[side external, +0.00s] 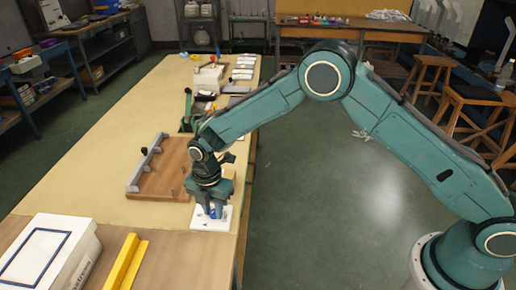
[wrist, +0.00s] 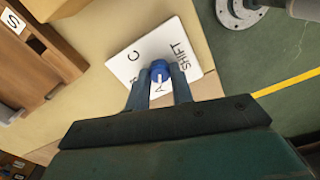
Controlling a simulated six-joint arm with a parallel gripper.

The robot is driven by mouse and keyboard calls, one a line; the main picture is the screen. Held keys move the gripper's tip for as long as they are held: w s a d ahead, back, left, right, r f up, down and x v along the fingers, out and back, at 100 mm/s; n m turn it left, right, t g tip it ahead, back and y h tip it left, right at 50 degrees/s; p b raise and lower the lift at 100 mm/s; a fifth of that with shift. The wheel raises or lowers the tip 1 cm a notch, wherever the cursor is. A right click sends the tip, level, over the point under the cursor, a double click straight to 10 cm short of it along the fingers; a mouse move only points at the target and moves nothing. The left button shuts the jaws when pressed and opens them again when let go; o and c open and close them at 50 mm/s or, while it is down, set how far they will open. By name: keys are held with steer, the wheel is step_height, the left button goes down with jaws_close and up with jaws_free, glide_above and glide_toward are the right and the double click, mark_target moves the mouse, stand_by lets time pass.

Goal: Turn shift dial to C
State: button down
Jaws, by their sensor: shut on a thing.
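The shift dial is a blue round knob (wrist: 160,68) on a white plate (wrist: 188,48) marked SHIFT, with letters C and A around the knob. Another letter between them is partly hidden by a finger. The white mark on the knob points toward the A, at the bottom of the wrist view. My gripper (wrist: 161,78) is shut on the knob, one finger on each side. In the side external view, my gripper (side external: 213,211) points down over the white plate (side external: 202,224), which lies near the table's right edge, and largely hides the knob.
A wooden board (side external: 168,172) with a grey rail lies left of and behind the plate. A white box (side external: 50,255) and a yellow angled block (side external: 124,262) stand at the front left. Small items fill the table's far end. The table middle left is clear.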

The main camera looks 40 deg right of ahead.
steer(key=m, duration=1)
steer(key=shift+w+m, duration=0.1)
steer(key=shift+m, duration=0.2)
steer(key=m, duration=0.3)
steer(key=shift+m, duration=0.3)
steer(key=m, duration=0.4)
steer(key=shift+m, duration=0.3)
steer(key=m, duration=0.5)
steer(key=shift+d, duration=0.1)
steer(key=c, duration=1.2)
jaws_free()
